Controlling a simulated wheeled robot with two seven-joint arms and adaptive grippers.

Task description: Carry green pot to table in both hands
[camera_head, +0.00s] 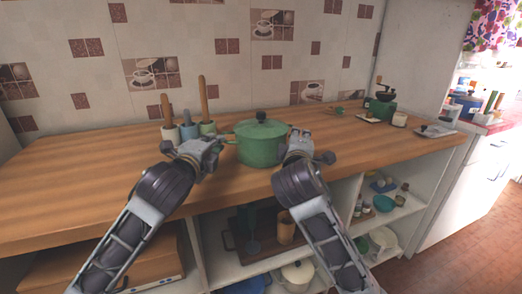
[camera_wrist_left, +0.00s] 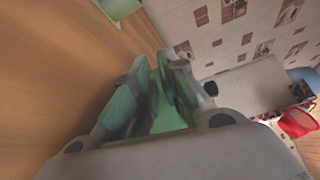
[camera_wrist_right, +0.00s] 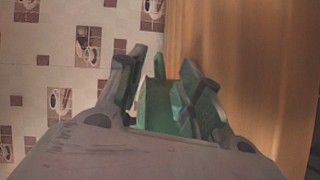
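The green pot (camera_head: 262,143) stands upright on the wooden counter with its lid and dark knob on. My left gripper (camera_head: 216,143) is at the pot's left side, by its left handle. My right gripper (camera_head: 297,140) is at the pot's right side and hides the right handle. In the left wrist view, green shows between the fingers of my left gripper (camera_wrist_left: 158,75). In the right wrist view, green also shows between the fingers of my right gripper (camera_wrist_right: 162,70). Whether either gripper is clamped on a handle is unclear.
Several utensil crocks (camera_head: 188,130) stand behind my left gripper, near the tiled wall. Open shelves with dishes are below. The wooden counter (camera_head: 80,185) is clear at left.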

